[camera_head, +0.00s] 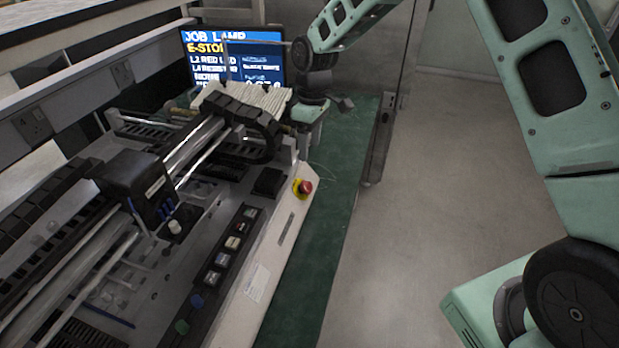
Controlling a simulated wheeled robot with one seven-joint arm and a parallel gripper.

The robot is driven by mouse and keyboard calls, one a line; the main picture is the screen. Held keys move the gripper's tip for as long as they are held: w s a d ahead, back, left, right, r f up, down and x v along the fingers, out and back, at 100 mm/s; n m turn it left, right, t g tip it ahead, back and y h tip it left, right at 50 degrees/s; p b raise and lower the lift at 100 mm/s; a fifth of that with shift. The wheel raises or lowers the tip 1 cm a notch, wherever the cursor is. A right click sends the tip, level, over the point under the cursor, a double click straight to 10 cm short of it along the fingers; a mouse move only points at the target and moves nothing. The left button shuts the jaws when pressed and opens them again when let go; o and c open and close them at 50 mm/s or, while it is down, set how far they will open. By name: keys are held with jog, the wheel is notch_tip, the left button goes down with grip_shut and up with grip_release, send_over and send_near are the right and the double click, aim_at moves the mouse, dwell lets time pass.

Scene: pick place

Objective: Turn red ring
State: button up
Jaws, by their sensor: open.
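A red emergency-stop button (305,187) on a yellow base sits at the front right corner of the machine. The red part is its round head; I cannot make out a separate ring or its turn position.
The machine's panel (228,247) carries several buttons along its front edge. A dark cable chain (238,112) and rails rise behind it. A lit screen (232,60) reads "E-STOP". A green table strip (330,235) borders the machine, with clear floor (440,200) to the right.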

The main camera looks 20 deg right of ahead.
aim_at(307, 183)
jog(key=f+p, duration=0.1)
jog(key=f, duration=0.6)
jog(key=s+a+f+p, duration=0.1)
jog(key=f, duration=0.3)
jog(key=shift+a+f+p, duration=0.1)
jog(key=shift+f+p, duration=0.2)
jog(key=shift+f, duration=0.05)
